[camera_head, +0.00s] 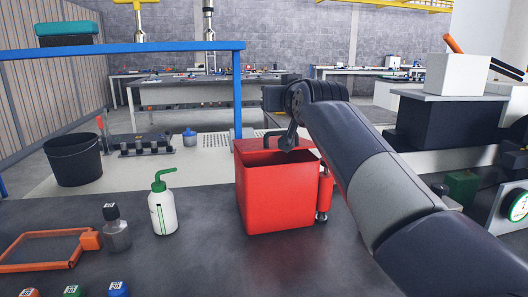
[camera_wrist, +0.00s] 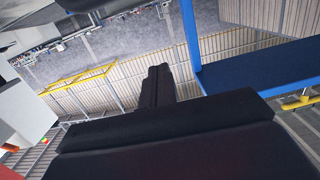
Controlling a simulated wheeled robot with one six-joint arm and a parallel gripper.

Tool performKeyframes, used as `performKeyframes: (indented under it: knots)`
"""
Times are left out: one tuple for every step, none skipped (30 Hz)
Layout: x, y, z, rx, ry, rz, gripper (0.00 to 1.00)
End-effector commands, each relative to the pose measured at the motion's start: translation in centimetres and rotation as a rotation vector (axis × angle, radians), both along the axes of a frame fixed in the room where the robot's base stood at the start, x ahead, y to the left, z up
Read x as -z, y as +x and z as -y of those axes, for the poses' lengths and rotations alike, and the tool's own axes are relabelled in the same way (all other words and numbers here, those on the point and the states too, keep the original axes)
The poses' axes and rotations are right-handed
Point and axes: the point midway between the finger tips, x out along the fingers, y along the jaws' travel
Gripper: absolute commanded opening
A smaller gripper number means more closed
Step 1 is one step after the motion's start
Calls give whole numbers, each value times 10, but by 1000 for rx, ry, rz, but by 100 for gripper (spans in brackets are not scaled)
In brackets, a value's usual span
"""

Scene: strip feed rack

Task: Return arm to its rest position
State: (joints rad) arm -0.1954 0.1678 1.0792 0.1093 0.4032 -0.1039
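My arm reaches in from the lower right in the head view and bends at a dark joint above the red bin (camera_head: 275,200). My gripper (camera_wrist: 158,72) shows in the wrist view as two dark fingers side by side, with no clear gap and nothing seen between them. In the head view the end of my arm is partly hidden by its own links, so the fingertips are not clear there. The red bin stands open on the dark table (camera_head: 190,255), with a red cylinder (camera_head: 325,193) at its right side.
A blue rack frame (camera_head: 237,95) rises behind the bin. A black bucket (camera_head: 75,160) is farther back. A white box (camera_head: 458,74) stands at right.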

Motion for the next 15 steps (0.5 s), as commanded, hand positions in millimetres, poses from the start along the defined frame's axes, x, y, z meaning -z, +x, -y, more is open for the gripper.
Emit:
performKeyframes:
  knots:
    - [-8, 2, -1, 0, -3, -14, 0]
    - [-9, 4, -1, 0, -5, -22, 0]
    - [-10, 5, -1, 0, -8, -34, 0]
    - [-11, 7, -2, 0, -11, -44, 0]
    - [-12, 8, -2, 0, -13, -52, 0]
    - [-14, 9, -2, 0, -15, -63, 0]
    - [-15, 11, -3, 0, -17, -71, 0]
    - [-16, 12, -3, 0, -19, -79, 0]
    - [-17, 13, -3, 0, -22, -90, 0]
    - [-18, 15, -4, 0, -24, -98, 0]
    - [-19, 16, -4, 0, -26, -107, 0]
    - [-20, 18, -4, 0, -29, -119, 0]
    - [-21, 19, -5, 0, -30, -125, 0]
    - [-22, 20, -5, 0, -32, -132, 0]
    - [-23, 22, -5, 0, -35, -143, 0]
